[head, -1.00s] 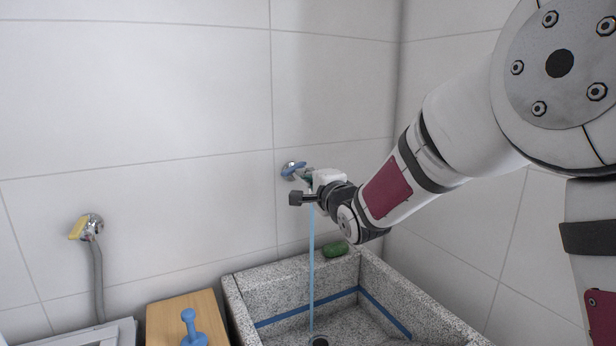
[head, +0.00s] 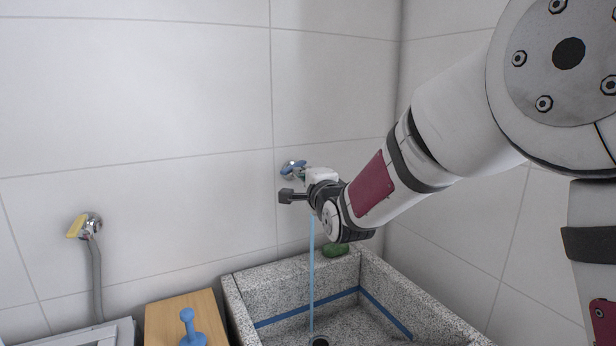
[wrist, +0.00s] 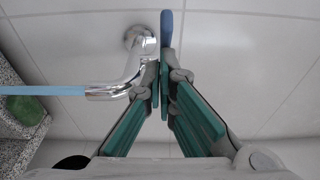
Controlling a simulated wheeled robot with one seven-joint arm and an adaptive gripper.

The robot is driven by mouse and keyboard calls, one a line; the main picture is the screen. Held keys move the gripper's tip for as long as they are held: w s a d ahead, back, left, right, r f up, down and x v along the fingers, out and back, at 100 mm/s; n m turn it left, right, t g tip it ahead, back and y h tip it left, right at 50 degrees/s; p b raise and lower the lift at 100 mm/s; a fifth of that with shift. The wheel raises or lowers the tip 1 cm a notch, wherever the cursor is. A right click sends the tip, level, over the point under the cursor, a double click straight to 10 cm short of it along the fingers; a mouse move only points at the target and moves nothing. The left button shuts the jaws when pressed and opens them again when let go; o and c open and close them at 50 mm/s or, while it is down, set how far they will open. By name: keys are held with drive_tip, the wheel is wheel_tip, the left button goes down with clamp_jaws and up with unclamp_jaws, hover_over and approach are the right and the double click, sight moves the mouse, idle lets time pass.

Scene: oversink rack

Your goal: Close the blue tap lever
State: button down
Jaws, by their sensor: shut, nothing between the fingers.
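The blue tap lever (head: 291,165) is on the wall tap above the stone sink, partly hidden behind my gripper in the head view. In the wrist view the lever (wrist: 167,28) stands just beyond my fingertips, beside the chrome tap body (wrist: 136,70). A blue stream of water (head: 311,270) runs from the spout into the sink. My gripper (wrist: 164,66) is shut and empty, with its fingertips close to the lever's near end; I cannot tell whether they touch. In the head view the fingers are mostly hidden by the wrist.
The stone sink (head: 243,295) stands below, with a green object (head: 335,250) on its back rim. A wooden block (head: 170,312) with a blue plunger-like object (head: 190,325) is to its left. A second tap (head: 88,226) with a yellow lever and grey hose is further left.

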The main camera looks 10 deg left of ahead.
sight(282, 173)
drive_tip(key=shift+a, duration=0.15)
drive_tip(key=a+m+h+b, duration=0.1)
drive_tip(key=a+t+h+b, duration=0.1)
drive_tip(key=a+b, duration=0.1)
drive_tip(key=shift+w+a+f+m+h+b, duration=0.1)
drive_tip(key=shift+a+m+h+b, duration=0.2)
drive_tip(key=shift+m+h, duration=0.1)
drive_tip(key=shift+w+a+b, duration=0.2)
drive_tip(key=shift+a+b, duration=0.4)
drive_tip(key=shift+a, duration=0.15)
idle(0.4)
